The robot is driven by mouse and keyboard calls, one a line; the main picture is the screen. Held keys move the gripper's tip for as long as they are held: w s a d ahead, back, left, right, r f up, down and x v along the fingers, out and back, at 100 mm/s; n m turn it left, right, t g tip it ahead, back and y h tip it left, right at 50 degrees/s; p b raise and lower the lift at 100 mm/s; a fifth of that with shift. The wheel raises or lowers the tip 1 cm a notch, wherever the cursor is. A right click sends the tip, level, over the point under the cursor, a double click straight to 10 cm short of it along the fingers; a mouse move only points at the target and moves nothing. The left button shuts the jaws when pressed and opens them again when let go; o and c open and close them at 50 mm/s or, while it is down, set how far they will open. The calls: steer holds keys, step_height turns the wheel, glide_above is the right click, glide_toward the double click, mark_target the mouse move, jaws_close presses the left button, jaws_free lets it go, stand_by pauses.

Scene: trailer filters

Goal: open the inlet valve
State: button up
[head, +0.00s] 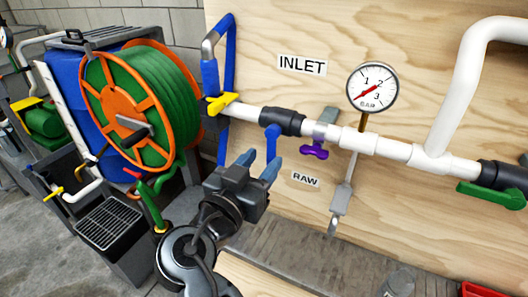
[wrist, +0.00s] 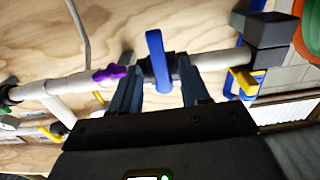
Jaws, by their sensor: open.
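The INLET sign (head: 302,65) is on the plywood board above a white pipe. Below it, a black valve body (head: 282,121) sits in the pipe. Its blue lever handle (head: 272,138) points down, across the pipe. My gripper (head: 259,162) is open and empty, just below and in front of the handle. In the wrist view the blue handle (wrist: 155,56) appears between my two fingers (wrist: 157,75), with a gap on each side. I cannot tell how deep it sits between them.
A small purple handle (head: 314,151) and a pressure gauge (head: 372,87) are to the right. A yellow handle (head: 222,103) is to the left, a green lever (head: 490,194) far right. A hose reel (head: 125,108) stands at the left. The RAW label (head: 305,179) is below the pipe.

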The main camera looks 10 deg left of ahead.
mark_target(271, 149)
steer(key=shift+x, duration=1.1)
jaws_close()
